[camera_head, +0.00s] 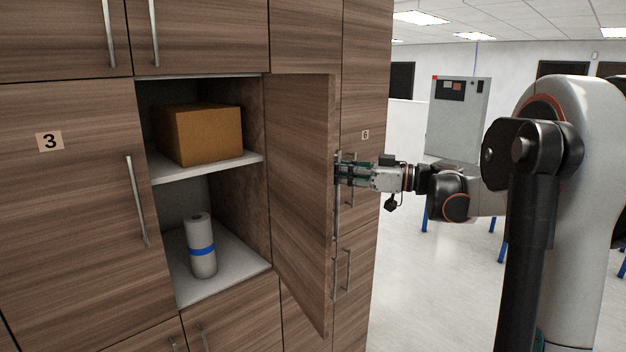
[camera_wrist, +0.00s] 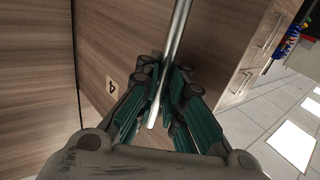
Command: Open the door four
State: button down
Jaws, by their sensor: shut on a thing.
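Door four (camera_head: 302,190) is a wood-grain cabinet door that stands swung well open, its inner side facing left in the head view. Its outer face with the "4" label (camera_wrist: 112,86) shows in the wrist view. Its long metal handle (camera_wrist: 177,40) runs between my fingers. My gripper (camera_head: 343,170) is at the door's free edge, shut on the handle; it also shows in the wrist view (camera_wrist: 165,88). The fingers hide part of the handle.
The open compartment holds a brown box (camera_head: 199,134) on the upper shelf and a white roll with a blue band (camera_head: 201,246) below. Closed door 3 (camera_head: 75,200) is at left.

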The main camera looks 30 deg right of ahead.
jog(key=shift+w+d+f, duration=0.1)
jog(key=shift+w+d, duration=0.05)
jog(key=shift+d, duration=1.1)
jog(key=c, duration=1.7)
grip_release()
jog(key=shift+d, duration=0.1)
jog(key=v, duration=1.2)
